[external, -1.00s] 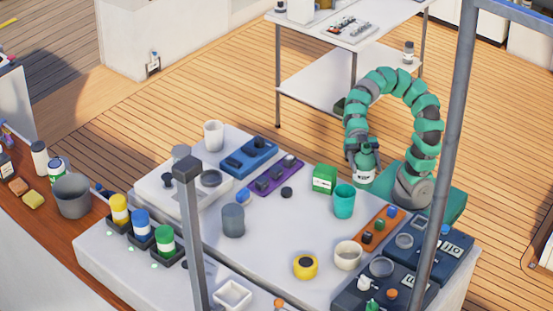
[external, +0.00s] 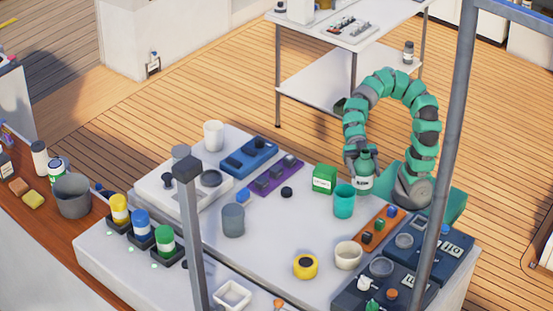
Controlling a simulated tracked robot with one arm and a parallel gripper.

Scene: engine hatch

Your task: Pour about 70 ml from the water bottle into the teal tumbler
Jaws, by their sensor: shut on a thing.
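The teal tumbler (external: 344,203) stands upright on the white worktop, toward its right side. My gripper (external: 364,163) is just behind and to the right of the tumbler, pointing down. It is shut on a small bottle with a white label (external: 363,184), which looks like the water bottle. The bottle looks upright, and its top is hidden by my gripper. I cannot tell whether its base touches the worktop. The water inside the bottle and the inside of the tumbler cannot be made out.
A green box (external: 324,179) stands left of the tumbler. An orange tray (external: 378,231) and a cream cup (external: 348,255) are in front of it.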

